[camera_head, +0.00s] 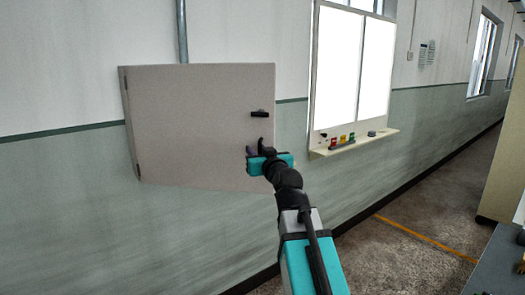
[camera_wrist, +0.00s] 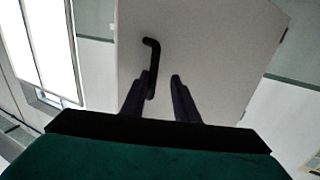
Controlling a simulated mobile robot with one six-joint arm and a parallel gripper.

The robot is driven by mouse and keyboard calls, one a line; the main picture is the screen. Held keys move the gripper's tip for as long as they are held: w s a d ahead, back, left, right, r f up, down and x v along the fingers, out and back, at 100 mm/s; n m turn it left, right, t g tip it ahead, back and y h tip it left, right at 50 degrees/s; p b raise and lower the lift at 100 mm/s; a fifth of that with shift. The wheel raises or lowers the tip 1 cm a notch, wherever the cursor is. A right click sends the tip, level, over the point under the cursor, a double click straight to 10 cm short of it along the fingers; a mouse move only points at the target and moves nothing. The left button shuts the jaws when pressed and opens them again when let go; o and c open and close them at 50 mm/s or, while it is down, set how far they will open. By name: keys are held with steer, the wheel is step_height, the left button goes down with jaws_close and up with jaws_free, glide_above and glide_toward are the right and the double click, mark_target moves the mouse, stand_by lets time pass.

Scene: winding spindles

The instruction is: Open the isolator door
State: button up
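The isolator door (camera_head: 195,120) is the grey front of a wall cabinet, with hinges on its left edge; it looks shut. A small black handle (camera_head: 260,113) sits near its right edge. My gripper (camera_head: 256,147) is just below the handle in the head view, in front of the door. In the wrist view my gripper (camera_wrist: 160,82) is open, its two dark fingers apart with nothing between them. The handle (camera_wrist: 152,52) is bent there, and its long part meets or overlaps the left finger; I cannot tell whether they touch. The door (camera_wrist: 215,50) fills the background behind.
A bright window (camera_head: 350,65) with a sill (camera_head: 355,145) is right of the cabinet. Several small coloured items (camera_head: 342,140) stand on the sill. A pipe (camera_head: 182,30) runs up from the cabinet. Open floor (camera_head: 420,215) lies to the right.

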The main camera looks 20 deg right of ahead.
steer(key=s+b, duration=1.3)
steer(key=b, duration=0.1)
steer(key=shift+s+a, duration=0.25)
steer(key=shift+s, duration=0.15)
stand_by(0.9)
stand_by(0.5)
